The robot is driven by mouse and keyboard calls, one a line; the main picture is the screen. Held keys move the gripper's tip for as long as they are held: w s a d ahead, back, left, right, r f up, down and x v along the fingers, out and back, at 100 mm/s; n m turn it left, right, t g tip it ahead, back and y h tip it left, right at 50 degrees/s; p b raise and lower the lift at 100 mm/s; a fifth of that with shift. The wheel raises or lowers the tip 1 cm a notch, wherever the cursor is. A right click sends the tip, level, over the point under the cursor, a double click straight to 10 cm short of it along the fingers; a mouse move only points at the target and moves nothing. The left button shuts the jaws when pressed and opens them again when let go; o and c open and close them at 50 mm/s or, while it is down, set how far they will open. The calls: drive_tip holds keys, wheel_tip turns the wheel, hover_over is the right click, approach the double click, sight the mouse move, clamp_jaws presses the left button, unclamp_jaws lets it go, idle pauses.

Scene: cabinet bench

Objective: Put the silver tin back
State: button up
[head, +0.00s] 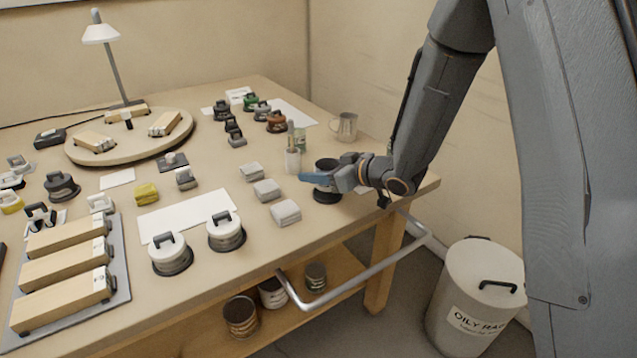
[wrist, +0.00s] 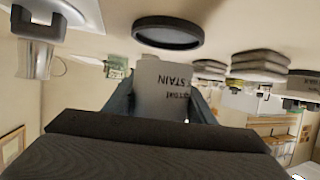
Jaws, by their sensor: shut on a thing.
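The silver tin (head: 326,164) has a dark top in the head view. In the wrist view, which is upside down, its pale grey body (wrist: 162,88) bears the word "STAIN". My gripper (head: 322,178) is shut on the tin, with a blue finger along its side; the fingers (wrist: 160,103) flank it in the wrist view. A round black pad (head: 327,198) lies on the table beneath the tin. In the wrist view the pad (wrist: 167,32) looks bare, with a small gap between it and the tin.
Several folded grey cloths (head: 266,190) lie left of the pad. A small white container (head: 292,161) stands behind them, and a metal mug (head: 345,126) stands at the back right. Below are a front rail (head: 350,277), shelf tins (head: 240,316) and a waste bin (head: 480,290).

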drive_tip(key=shift+f, duration=1.55)
drive_tip(key=shift+f, duration=0.15)
drive_tip(key=o, duration=1.2)
drive_tip(key=shift+s+d+r, duration=0.1)
drive_tip(key=shift+d+r, duration=0.15)
drive_tip(key=v, duration=1.1)
drive_tip(key=shift+s+d, duration=0.2)
drive_tip(key=shift+d, duration=0.05)
